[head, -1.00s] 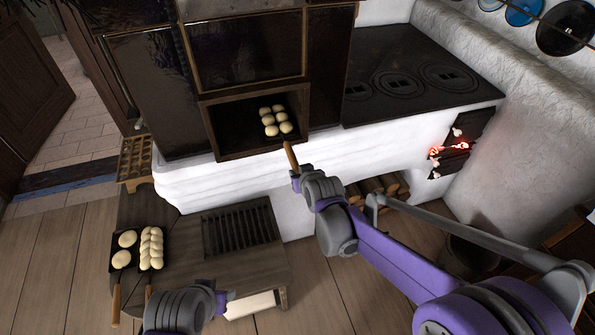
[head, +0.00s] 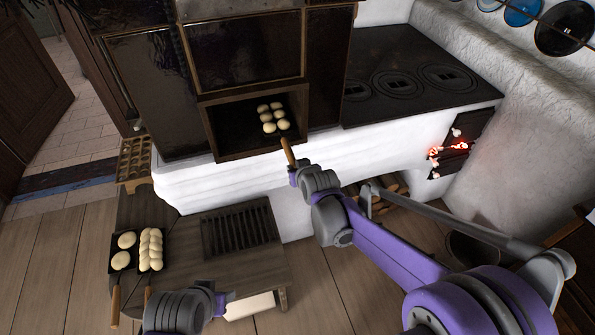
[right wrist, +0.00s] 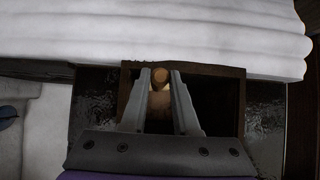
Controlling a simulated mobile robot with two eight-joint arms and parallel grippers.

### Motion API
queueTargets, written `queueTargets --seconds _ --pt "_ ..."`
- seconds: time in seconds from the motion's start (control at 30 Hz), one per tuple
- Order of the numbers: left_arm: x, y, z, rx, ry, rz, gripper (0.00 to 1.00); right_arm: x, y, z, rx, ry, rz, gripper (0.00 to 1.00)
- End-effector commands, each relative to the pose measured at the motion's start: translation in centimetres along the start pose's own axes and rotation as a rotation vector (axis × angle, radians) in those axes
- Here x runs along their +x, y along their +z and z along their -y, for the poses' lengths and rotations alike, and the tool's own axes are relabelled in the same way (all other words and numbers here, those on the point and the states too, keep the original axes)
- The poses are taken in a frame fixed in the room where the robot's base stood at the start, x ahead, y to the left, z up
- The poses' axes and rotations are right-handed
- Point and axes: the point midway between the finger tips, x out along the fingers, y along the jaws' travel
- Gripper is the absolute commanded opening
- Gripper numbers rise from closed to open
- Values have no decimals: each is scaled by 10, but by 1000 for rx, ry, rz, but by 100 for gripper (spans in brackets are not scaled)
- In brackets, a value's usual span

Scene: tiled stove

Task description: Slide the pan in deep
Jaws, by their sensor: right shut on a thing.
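The pan holds several pale buns (head: 272,117) and sits inside the dark oven opening (head: 235,132) of the stove. Its dark body is hard to tell from the oven floor. Its wooden handle (head: 288,150) sticks out past the front edge of the opening. My right gripper (head: 293,168) is shut on the handle, just outside the opening. In the right wrist view the handle's round end (right wrist: 159,76) shows between the two fingers (right wrist: 160,100). My left gripper (head: 222,302) is low over the wooden bench, away from the oven; its jaws are too unclear to read.
A cooktop (head: 415,75) and a glowing firebox (head: 450,150) are to the right.

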Motion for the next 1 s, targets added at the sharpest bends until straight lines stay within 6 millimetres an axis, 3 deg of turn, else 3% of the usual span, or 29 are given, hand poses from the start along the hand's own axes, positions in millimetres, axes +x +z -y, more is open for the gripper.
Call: queueTargets --seconds 1.0 --pt "-2 -1 0 0 0 -1 50 49 -37 0 0 0 1 0"
